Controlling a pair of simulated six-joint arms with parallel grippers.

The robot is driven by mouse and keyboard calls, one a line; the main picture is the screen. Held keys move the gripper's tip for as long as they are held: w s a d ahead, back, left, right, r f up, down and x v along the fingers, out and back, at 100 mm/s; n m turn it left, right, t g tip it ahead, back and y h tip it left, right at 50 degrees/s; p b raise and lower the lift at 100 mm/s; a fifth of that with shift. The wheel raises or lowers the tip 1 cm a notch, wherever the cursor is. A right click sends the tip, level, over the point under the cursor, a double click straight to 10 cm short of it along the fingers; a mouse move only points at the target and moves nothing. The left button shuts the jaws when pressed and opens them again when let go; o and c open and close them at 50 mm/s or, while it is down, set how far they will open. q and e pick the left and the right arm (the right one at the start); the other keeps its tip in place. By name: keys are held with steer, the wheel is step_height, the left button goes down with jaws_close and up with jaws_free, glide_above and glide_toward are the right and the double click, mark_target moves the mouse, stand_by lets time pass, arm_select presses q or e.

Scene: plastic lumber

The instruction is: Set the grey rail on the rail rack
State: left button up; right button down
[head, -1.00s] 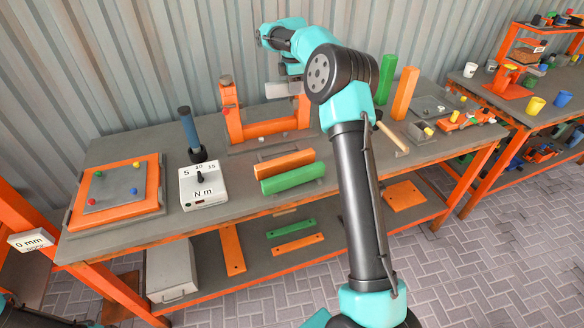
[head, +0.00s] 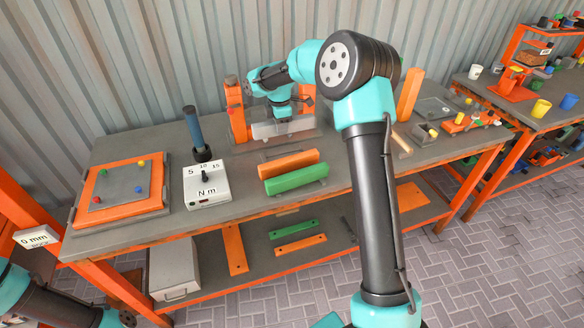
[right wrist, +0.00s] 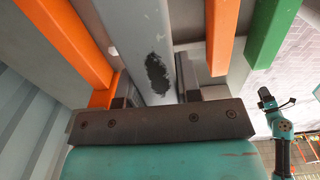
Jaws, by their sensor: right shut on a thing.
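My right gripper (head: 283,126) is shut on the grey rail (head: 268,130), at the back of the bench. In the right wrist view the grey rail (right wrist: 160,60) passes between the two fingers (right wrist: 153,95) and has a dark worn patch. The orange rack (head: 236,108) has two uprights; the rail is between them, low down, and whether it touches the rack is hidden by my gripper. The rack also shows at the left of the right wrist view (right wrist: 62,40). My left gripper (right wrist: 277,102) is small there and its jaws are unclear.
An orange rail (head: 288,163) and a green rail (head: 297,179) lie side by side in front. A white torque box (head: 206,186) and a blue-handled tool (head: 193,130) stand left. An orange post (head: 409,95) stands right. The bench's front strip is fairly clear.

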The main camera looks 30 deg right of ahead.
steer(key=shift+f, duration=0.1)
steer(key=shift+f, duration=3)
steer(key=shift+f, duration=1.85)
steer(key=shift+f, duration=0.1)
steer(key=c, duration=0.8)
jaws_free()
step_height(320, 180, up, 12)
steer(key=shift+r, duration=0.1)
